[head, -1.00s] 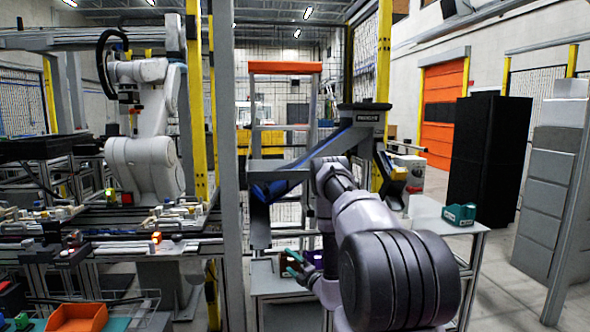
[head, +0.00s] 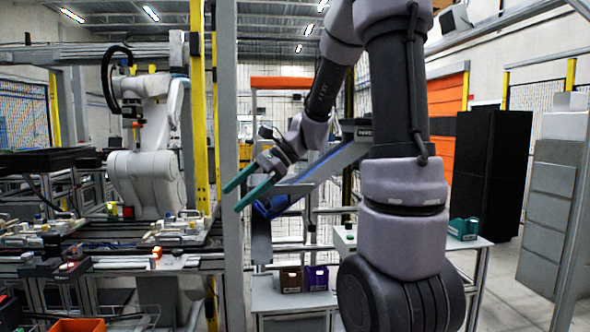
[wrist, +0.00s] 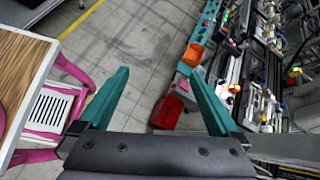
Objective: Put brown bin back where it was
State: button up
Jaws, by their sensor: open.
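The brown bin (head: 291,280) stands on the low shelf of a grey metal stand in the head view. A purple bin (head: 316,278) stands right beside it on its right. My gripper (head: 232,193) is open and empty, raised in the air above and to the left of the two bins, clear of them. The brown bin does not show in the wrist view.
A teal bin (head: 464,229) stands on a table at right. An orange bin (head: 78,325) sits at the lower left; the wrist view shows an orange bin (wrist: 193,54) and a red bin (wrist: 165,112). A grey post (head: 231,150) stands close beside my gripper.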

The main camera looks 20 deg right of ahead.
jog(key=s+d+r+n+t+h, duration=0.6)
jog(key=s+d+r+n+h, duration=0.1)
jog(key=s+n, duration=0.4)
jog(key=shift+s+d+h, duration=0.7)
jog(key=shift+s+d, duration=0.15)
jog(key=shift+d, duration=0.05)
